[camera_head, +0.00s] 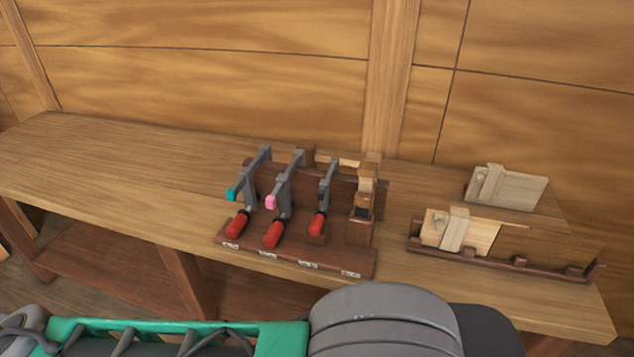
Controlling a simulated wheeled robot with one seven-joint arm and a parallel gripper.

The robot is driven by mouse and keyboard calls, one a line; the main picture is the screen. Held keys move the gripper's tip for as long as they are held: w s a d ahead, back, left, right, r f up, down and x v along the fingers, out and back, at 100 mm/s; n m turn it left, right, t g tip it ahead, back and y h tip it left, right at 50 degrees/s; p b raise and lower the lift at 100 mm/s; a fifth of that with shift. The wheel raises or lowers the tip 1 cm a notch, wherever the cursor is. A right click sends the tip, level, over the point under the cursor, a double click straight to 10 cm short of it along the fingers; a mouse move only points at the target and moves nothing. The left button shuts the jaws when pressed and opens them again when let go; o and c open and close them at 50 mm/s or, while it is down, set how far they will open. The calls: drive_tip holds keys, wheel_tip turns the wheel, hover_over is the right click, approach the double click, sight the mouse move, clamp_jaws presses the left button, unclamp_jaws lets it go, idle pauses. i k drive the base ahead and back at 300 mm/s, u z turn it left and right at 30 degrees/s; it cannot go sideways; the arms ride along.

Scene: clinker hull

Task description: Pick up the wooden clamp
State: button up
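The wooden clamp (368,185) is pale wood with darker parts and stands upright at the right end of a dark brown rack (335,259). The rack stands on the wooden bench. Three grey metal clamps with red handles stand to its left in the same rack: one with a teal tip (247,185), one with a pink tip (284,195) and one with a dark tip (325,198). The lower part of the wooden clamp is partly hard to make out against the rack. My gripper is not in view; only parts of my own body show along the bottom edge.
To the right, a low dark rail (490,266) holds a light wooden piece (460,232), with another pale wooden block (507,187) behind it. The bench top (120,175) is clear on the left. A plank wall with an upright post (390,80) rises behind.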

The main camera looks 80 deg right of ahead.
sight(363, 200)
drive_tip(key=u, duration=0.1)
drive_tip(key=i, duration=0.3)
drive_tip(key=z, duration=3.3)
